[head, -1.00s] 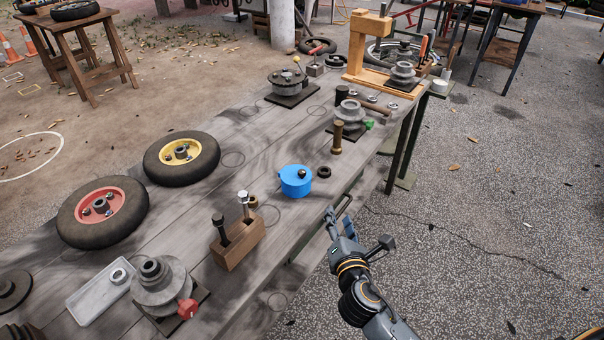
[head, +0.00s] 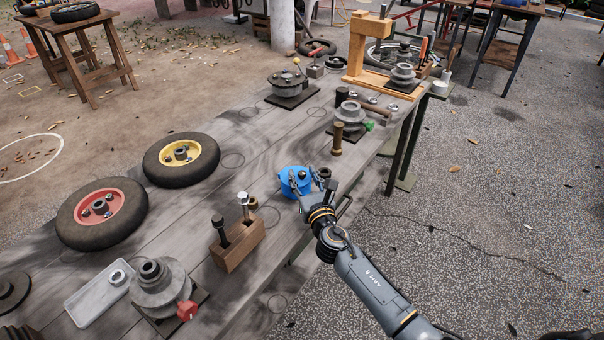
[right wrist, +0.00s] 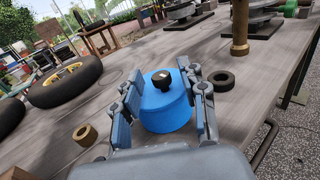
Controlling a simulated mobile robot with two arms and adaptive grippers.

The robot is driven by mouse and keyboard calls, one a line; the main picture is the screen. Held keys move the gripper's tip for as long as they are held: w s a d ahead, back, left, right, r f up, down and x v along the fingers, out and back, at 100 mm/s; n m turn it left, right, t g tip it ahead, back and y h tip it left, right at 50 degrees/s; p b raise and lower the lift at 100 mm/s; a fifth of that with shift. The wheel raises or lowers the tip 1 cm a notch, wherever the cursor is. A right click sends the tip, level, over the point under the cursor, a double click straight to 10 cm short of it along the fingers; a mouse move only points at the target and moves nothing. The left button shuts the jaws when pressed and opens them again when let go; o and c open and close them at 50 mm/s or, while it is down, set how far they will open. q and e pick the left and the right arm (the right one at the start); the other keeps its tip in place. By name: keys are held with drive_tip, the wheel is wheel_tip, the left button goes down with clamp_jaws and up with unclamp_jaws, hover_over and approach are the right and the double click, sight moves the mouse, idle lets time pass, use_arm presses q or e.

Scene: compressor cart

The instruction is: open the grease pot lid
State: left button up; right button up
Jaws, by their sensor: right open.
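The grease pot (head: 286,188) is a blue round pot on the workbench, standing upright with its blue lid on. The lid has a dark knob (right wrist: 161,79) on top, clearest in the right wrist view, where the blue pot (right wrist: 166,112) sits between my fingers. My right gripper (head: 306,180) is open at the pot, one finger on each side of it. In the right wrist view the right gripper (right wrist: 160,103) shows both fingers spread; I cannot tell whether either touches the pot. My left gripper is not in view.
A small black ring (right wrist: 223,76) lies just right of the pot, close to a finger. A brass post (head: 337,138) stands behind. A wooden block (head: 240,244) with two bolts stands front left. Wheels (head: 181,159) lie further left. The bench's right edge is near.

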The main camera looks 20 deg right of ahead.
drive_tip(key=shift+w, duration=0.95)
drive_tip(key=shift+c, duration=0.3)
clamp_jaws()
